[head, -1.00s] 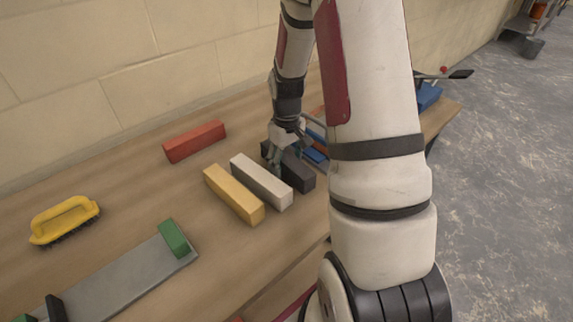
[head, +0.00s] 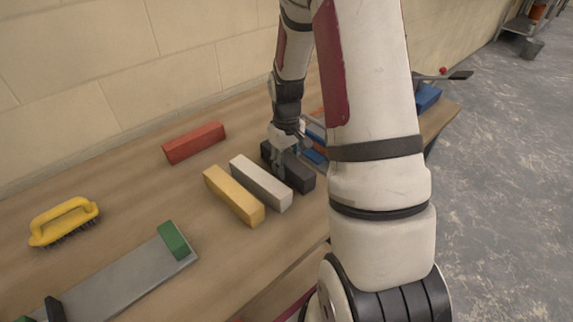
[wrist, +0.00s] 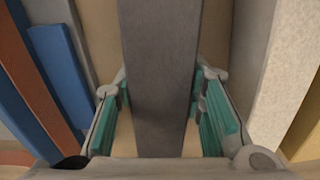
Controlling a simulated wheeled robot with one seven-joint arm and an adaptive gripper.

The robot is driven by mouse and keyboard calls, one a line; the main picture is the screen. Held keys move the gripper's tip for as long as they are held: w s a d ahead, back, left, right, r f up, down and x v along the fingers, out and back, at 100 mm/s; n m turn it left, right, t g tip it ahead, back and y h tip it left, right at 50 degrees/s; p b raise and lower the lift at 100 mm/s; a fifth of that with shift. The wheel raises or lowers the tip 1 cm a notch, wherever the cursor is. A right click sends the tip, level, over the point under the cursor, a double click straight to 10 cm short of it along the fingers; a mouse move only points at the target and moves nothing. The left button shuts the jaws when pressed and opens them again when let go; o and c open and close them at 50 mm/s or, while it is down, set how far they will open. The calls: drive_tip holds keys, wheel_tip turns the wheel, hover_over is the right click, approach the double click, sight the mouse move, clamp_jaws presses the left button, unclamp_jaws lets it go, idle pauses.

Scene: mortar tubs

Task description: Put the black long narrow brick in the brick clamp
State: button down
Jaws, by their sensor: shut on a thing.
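The black long narrow brick (head: 297,172) lies on the wooden table, to the right of a white brick. My gripper (head: 282,150) is over its far part, with a finger down along its side. In the wrist view the brick (wrist: 160,60) runs between the teal-padded fingers of my gripper (wrist: 162,100), which is shut on it. Blue and red-brown pieces (head: 316,150) with thin grey bars lie just right of the brick, partly hidden by my arm. I cannot tell for sure whether these belong to the brick clamp.
The white brick (head: 261,183) and a yellow brick (head: 233,195) lie close on the left. A red brick (head: 194,142) lies near the wall. A yellow brush (head: 64,220) and a grey plate (head: 125,282) with a green block are further left. Bare table lies between them.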

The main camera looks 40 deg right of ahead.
wheel_tip(320, 180, up, 9)
drive_tip(key=shift+w+p, duration=0.1)
drive_tip(key=shift+p, duration=0.25)
drive_tip(key=shift+w+a+r+n, duration=0.2)
drive_tip(key=shift+w+a+r, duration=0.05)
drive_tip(key=shift+a, duration=0.3)
drive_tip(key=shift+w+a+r+n, duration=0.2)
drive_tip(key=shift+a+r, duration=0.05)
drive_tip(key=shift+a, duration=0.25)
drive_tip(key=w+a+n+p, duration=0.1)
drive_tip(key=w+a+n, duration=0.1)
drive_tip(key=a, duration=0.4)
drive_tip(key=w+a+n+p, duration=0.1)
drive_tip(key=w+a+n, duration=0.15)
drive_tip(key=a, duration=0.25)
wheel_tip(320, 180, up, 2)
drive_tip(key=n+p, duration=0.3)
drive_tip(key=n, duration=1)
hover_over(121, 282)
drive_tip(key=shift+f+b, duration=2.9)
drive_tip(key=shift+f, duration=2.15)
drive_tip(key=shift+f+b, duration=0.3)
drive_tip(key=shift+f, duration=0.2)
drive_tip(key=c, duration=1)
unclamp_jaws()
drive_tip(key=shift+o, duration=0.2)
